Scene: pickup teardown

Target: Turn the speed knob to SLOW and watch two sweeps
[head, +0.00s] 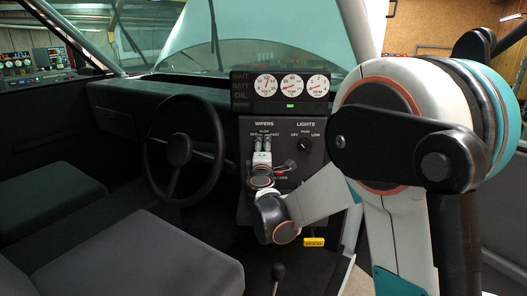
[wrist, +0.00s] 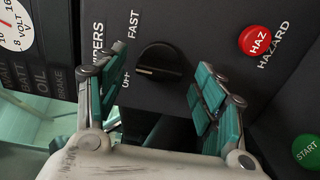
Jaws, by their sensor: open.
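The black wiper speed knob (wrist: 158,64) is on the dark dash panel in the wrist view. It has a pale mark that points roughly left in the picture. OFF and FAST are readable beside it; my left finger seems to cover the SLOW label. My gripper (wrist: 157,78) is open, its teal-padded fingers left and right of the knob in the picture, with a gap on both sides. I cannot tell how deep the fingertips reach.
A red HAZARD button (wrist: 255,40) and a green START button (wrist: 306,147) are to the right in the wrist view. The lights knob (head: 305,145) is right of my gripper. Gauges (head: 290,85) sit above, and the steering wheel (head: 180,150) is to the left.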

